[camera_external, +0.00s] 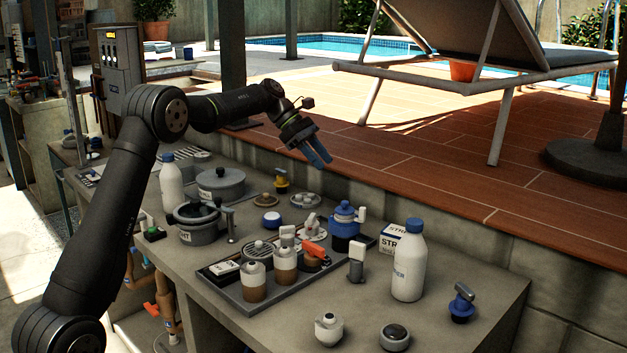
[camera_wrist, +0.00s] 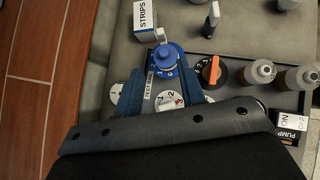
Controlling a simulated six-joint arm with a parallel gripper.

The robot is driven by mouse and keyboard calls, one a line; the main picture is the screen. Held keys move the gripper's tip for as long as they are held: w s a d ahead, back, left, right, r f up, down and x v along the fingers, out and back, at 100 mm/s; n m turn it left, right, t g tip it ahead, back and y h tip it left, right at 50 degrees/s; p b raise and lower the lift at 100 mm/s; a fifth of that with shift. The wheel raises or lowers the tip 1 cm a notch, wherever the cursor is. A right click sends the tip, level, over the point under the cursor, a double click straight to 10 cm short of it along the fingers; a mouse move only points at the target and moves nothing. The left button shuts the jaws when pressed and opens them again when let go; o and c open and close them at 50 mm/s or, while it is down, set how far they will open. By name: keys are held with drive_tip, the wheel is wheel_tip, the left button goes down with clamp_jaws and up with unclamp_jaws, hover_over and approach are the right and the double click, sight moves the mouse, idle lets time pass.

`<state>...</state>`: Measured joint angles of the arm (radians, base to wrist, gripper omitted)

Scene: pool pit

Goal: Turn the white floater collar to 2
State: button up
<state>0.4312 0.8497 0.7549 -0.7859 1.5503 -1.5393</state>
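A white numbered dial (camera_wrist: 170,101) with a white grip and a red mark shows between my fingers in the wrist view; a 1 and a 2 are legible. It also shows on the tray in the external view (camera_external: 311,226). A second pale round dial (camera_wrist: 116,93) lies to its left; it also shows in the external view (camera_external: 305,201). I cannot tell for certain which is the floater collar, or its exact setting. My gripper (camera_external: 319,160) is open and empty, high above the bench behind the dials. Its blue fingers (camera_wrist: 161,84) are apart in the wrist view.
A blue-topped jar (camera_external: 346,228) stands beside the dial. An orange knob (camera_external: 315,251) and brown-and-white bottles (camera_external: 285,266) are close by. A tall white bottle (camera_external: 409,264) and a strips box (camera_external: 393,238) stand right. A tiled ledge (camera_external: 480,160) rises behind the bench.

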sight(362, 207)
drive_tip(key=x, duration=1.7)
drive_tip(key=shift+s+d+f, duration=0.1)
clamp_jaws()
